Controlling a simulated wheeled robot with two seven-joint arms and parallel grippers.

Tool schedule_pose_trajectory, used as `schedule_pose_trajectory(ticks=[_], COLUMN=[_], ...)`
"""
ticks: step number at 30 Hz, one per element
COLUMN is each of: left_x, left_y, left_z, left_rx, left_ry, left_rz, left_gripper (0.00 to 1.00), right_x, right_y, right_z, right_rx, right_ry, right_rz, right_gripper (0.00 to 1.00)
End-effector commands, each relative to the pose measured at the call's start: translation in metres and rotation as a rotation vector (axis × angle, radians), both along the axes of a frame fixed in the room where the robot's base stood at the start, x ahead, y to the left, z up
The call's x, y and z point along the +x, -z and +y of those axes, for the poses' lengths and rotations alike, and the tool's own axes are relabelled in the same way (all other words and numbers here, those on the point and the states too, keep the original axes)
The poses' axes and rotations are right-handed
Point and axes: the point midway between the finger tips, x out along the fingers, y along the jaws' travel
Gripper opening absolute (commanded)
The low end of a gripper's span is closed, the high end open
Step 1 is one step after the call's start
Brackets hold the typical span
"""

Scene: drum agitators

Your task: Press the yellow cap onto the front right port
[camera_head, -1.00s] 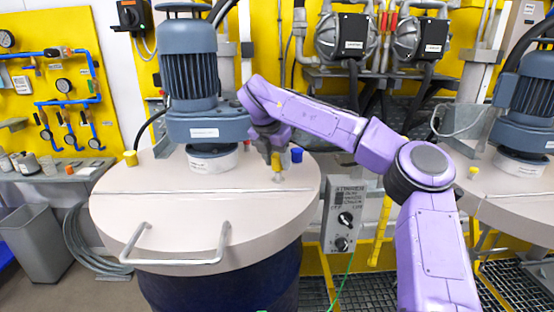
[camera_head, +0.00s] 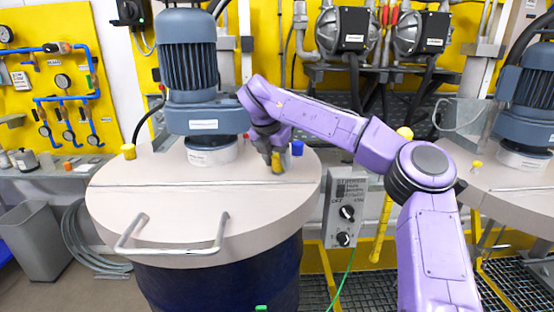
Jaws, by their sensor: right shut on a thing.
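My right gripper (camera_head: 271,158) reaches over the right side of the round beige drum lid (camera_head: 150,205), pointing down. It is shut on a small yellow cap (camera_head: 277,165), which shows between and below the fingers. The cap is down at the lid, over the spot of the front right port. The port is hidden behind the cap and fingers, so I cannot tell how far the cap sits on it. A blue cap (camera_head: 297,148) stands just behind and to the right of my gripper. Another yellow cap (camera_head: 128,151) stands at the lid's left edge. My left gripper is out of view.
A blue-grey agitator motor (camera_head: 189,70) stands on the back of the lid, left of my gripper. A metal handle (camera_head: 170,248) is at the lid's front. A grey control box (camera_head: 345,208) is right of the drum. A second lid (camera_head: 500,190) with motor stands far right.

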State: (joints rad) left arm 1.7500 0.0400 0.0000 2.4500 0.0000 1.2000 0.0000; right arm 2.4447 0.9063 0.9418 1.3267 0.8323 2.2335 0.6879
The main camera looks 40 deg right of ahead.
Motion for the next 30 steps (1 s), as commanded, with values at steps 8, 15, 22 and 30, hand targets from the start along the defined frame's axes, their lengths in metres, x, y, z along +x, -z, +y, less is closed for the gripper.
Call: schedule_pose_trajectory(ticks=[8,15,22,30], left_x=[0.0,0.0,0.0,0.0], left_y=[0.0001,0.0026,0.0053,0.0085], left_z=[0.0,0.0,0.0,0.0], left_rx=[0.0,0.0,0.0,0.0], left_ry=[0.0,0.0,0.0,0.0], left_rz=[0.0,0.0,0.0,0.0], left_gripper=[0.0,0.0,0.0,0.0], right_x=[0.0,0.0,0.0,0.0], right_y=[-0.0001,0.0026,0.0054,0.0087], right_z=[0.0,0.0,0.0,0.0], right_rx=[0.0,0.0,0.0,0.0], right_ry=[0.0,0.0,0.0,0.0], right_rz=[0.0,0.0,0.0,0.0], right_gripper=[0.17,0.17,0.17,0.17])
